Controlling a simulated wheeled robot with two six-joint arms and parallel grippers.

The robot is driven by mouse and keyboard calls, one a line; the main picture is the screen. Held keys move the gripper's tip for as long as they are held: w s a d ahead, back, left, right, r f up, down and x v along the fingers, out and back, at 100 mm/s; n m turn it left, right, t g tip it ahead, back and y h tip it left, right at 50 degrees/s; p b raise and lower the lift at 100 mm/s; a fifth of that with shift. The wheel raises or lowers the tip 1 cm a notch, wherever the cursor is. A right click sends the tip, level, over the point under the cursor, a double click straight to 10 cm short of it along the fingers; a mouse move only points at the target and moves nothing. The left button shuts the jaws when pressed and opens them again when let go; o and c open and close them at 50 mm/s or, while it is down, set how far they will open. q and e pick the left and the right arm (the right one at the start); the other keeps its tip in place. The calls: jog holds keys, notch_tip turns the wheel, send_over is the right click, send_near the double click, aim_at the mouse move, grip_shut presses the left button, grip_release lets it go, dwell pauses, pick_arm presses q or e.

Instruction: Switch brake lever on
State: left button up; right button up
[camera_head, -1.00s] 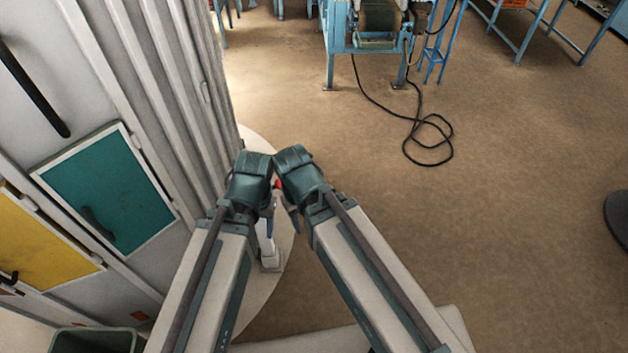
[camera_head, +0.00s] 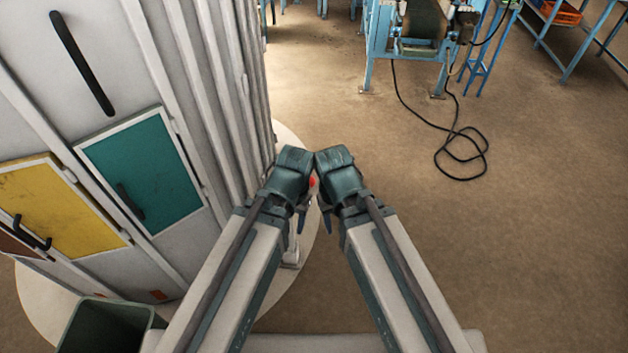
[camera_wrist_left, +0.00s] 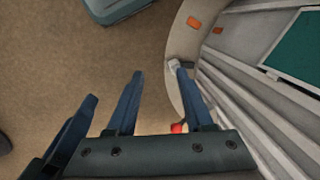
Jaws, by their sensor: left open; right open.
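A small red knob (camera_head: 312,181), which looks like the lever's tip, shows between my two wrists in the head view. A white post (camera_head: 291,254) stands below it, partly hidden by my left arm. In the left wrist view the red knob (camera_wrist_left: 177,127) lies low by the right finger's base. My left gripper (camera_head: 301,220) is open and points down just left of the knob; its blue fingers (camera_wrist_left: 160,85) look empty. My right gripper (camera_head: 327,221) is open and points down just right of the knob. I cannot tell whether either gripper touches the lever.
A grey ribbed cabinet (camera_head: 207,75) with teal (camera_head: 150,165) and yellow (camera_head: 60,210) doors stands left on a pale round base (camera_head: 40,305). A dark bin (camera_head: 105,325) is at lower left. A blue-framed machine (camera_head: 378,50) and a black cable (camera_head: 460,150) are beyond. The floor at right is clear.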

pick_arm(q)
jog(key=w, duration=0.3)
jog(key=w+f+n+t+h+b, duration=0.1)
jog(key=w, duration=0.2)
jog(key=w+f+t+b, duration=0.1)
jog(key=w, duration=0.2)
jog(key=shift+d+f+n+h, duration=0.15)
jog(key=shift+f+n+h, duration=0.1)
jog(key=shift+n+h, duration=0.15)
jog(key=c, duration=0.7)
jog(key=w+n+t+b, duration=0.1)
jog(key=w, duration=0.2)
jog(key=w+a+t+h, duration=0.1)
jog(key=w, duration=0.3)
jog(key=w+a+n+t+b, duration=0.1)
jog(key=w, duration=0.2)
jog(key=shift+w+n+h+b, duration=0.3)
jog(key=shift+w, duration=0.1)
grip_shut()
jog(key=shift+w+a+r, duration=0.1)
jog(key=shift+w, duration=0.15)
jog(key=d+b+x, duration=0.1)
jog(key=b+x, duration=1.1)
jog(key=x, duration=0.1)
jog(key=shift+d+f, duration=0.25)
jog(key=shift+d, duration=0.15)
